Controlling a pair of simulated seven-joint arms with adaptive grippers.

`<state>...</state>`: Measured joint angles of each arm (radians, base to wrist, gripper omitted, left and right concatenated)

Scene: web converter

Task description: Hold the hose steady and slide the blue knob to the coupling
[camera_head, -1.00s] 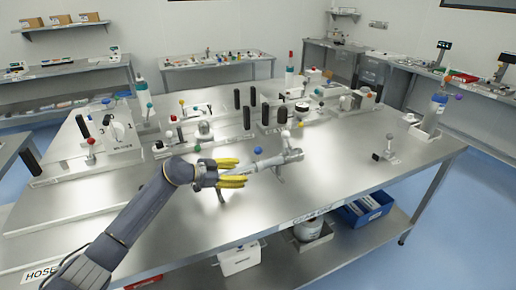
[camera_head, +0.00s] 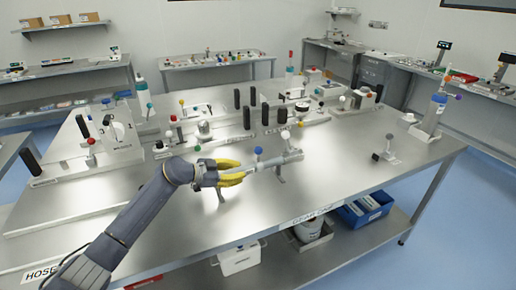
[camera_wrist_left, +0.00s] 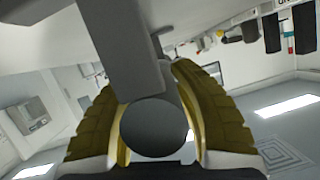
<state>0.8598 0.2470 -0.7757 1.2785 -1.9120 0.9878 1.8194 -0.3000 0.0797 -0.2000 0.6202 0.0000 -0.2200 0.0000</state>
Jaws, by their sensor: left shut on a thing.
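My left gripper (camera_head: 241,171), with yellow fingers, is shut on the grey hose (camera_head: 249,169) above the front middle of the steel table. In the left wrist view the hose's round dark end (camera_wrist_left: 153,128) sits between the two yellow fingers. The blue knob (camera_head: 258,150) stands up from the hose line just right of the fingertips, apart from them. The metal coupling (camera_head: 291,155) is farther right on the same line, with a white ball knob (camera_head: 285,135) above it. My right gripper is not in view.
A small lever with a grey ball (camera_head: 389,137) stands there. Behind the hose are several black upright handles (camera_head: 246,118) and fixtures.

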